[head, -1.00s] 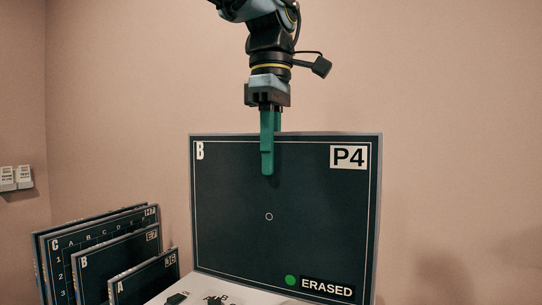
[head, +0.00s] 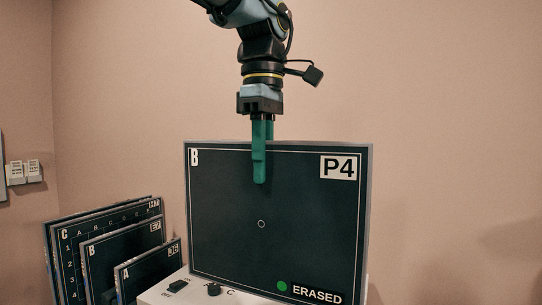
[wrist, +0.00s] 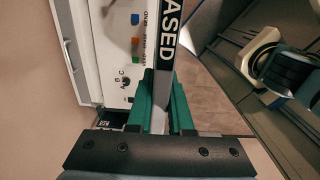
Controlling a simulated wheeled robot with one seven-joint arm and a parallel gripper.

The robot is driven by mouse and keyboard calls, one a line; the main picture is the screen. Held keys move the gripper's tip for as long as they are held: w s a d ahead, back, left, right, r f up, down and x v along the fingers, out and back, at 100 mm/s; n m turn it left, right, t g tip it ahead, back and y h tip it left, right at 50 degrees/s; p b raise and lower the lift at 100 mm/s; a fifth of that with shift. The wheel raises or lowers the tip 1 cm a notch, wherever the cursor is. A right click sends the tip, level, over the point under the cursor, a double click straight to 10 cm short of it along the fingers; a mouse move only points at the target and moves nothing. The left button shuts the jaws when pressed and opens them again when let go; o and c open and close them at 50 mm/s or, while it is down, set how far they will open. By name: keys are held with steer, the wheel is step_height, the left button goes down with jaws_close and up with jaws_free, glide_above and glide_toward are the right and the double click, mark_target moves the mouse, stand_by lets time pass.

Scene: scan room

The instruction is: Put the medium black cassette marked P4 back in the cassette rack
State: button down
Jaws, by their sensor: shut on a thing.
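The black cassette marked P4 (head: 310,220) hangs upright from my gripper (head: 262,150), its broad face toward the head camera. It bears a B at the top left and a green dot with ERASED at the bottom right. My green fingers are shut on its top edge, one in front and one behind. The wrist view shows the cassette edge-on (wrist: 168,40) between the fingers (wrist: 160,105). Other cassettes marked C (head: 75,255), B (head: 122,258) and A (head: 150,270) stand in a row at the lower left. The rack holding them is not clearly visible.
A white unit with a knob and switches (head: 160,292) lies below the cassette; its panel also shows in the wrist view (wrist: 115,60). Small wall switches (head: 24,172) are at the far left. The wall area right of the cassette is clear.

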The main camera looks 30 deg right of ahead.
steer(key=w+a+f, duration=0.9)
steer(key=a+f, duration=0.3)
steer(key=f, duration=0.4)
steer(key=w+a+f, duration=0.9)
steer(key=a+f, duration=0.2)
steer(key=f, duration=0.5)
steer(key=w+a+f, duration=0.9)
steer(key=a+f, duration=0.3)
steer(key=f, duration=0.4)
steer(key=shift+w+a+m, duration=0.25)
steer(key=shift+a+m, duration=0.05)
steer(key=shift+m, duration=0.1)
steer(key=shift+w+a, duration=0.1)
